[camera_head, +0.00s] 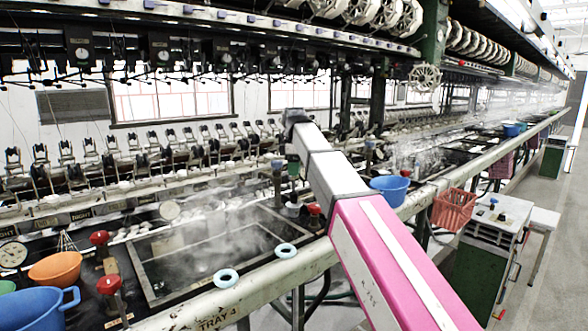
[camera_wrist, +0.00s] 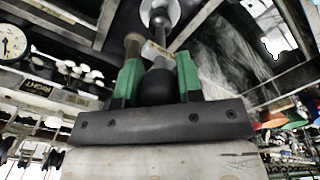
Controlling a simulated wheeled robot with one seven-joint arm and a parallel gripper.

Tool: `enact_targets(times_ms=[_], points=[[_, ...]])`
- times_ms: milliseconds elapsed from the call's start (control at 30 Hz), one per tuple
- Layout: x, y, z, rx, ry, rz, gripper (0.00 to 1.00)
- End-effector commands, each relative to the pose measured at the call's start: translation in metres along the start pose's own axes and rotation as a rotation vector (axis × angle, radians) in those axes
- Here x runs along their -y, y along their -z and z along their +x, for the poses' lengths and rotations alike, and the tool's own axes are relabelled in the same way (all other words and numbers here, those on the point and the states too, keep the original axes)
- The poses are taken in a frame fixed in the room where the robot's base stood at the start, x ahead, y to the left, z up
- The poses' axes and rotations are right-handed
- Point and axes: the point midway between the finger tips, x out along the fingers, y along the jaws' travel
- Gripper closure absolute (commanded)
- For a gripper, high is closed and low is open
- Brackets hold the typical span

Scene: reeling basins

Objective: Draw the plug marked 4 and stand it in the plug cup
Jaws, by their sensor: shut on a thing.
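My gripper (camera_wrist: 157,80) points down with its two green fingers shut on the dark round knob of a plug (camera_wrist: 157,88). In the wrist view a metal shaft runs on beyond the knob towards a pale round ring or cup (camera_wrist: 160,12). I cannot tell whether the shaft's end is inside it or above it. No number is readable on the plug. In the head view my gripper (camera_head: 293,165) is above the back right corner of the steaming basin (camera_head: 165,297), over a small pale cup-like piece (camera_head: 292,209). The plug is mostly hidden there.
A brown-topped post (camera_head: 277,166) stands just left of my gripper; it also shows in the wrist view (camera_wrist: 133,42). Red knobs (camera_head: 314,210) (camera_head: 99,238) rise beside the basin. A blue bowl (camera_head: 390,188) stands to the right. The front rail (camera_head: 255,293) carries two pale blue rings.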

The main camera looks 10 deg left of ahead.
Motion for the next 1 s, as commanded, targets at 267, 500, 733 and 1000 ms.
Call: enact_targets(times_ms=[267, 500, 733, 1000], points=[[-0.0001, 0.0001, -0.0003, 0.000, 0.000, 0.000, 0.83], [0.0000, 0.0000, -0.0003, 0.000, 0.000, 0.000, 0.83], [0.0000, 0.0000, 0.0025, 0.000, 0.000, 0.000, 0.83], [0.0002, -0.0001, 0.0095, 0.000, 0.000, 0.000, 0.83]])
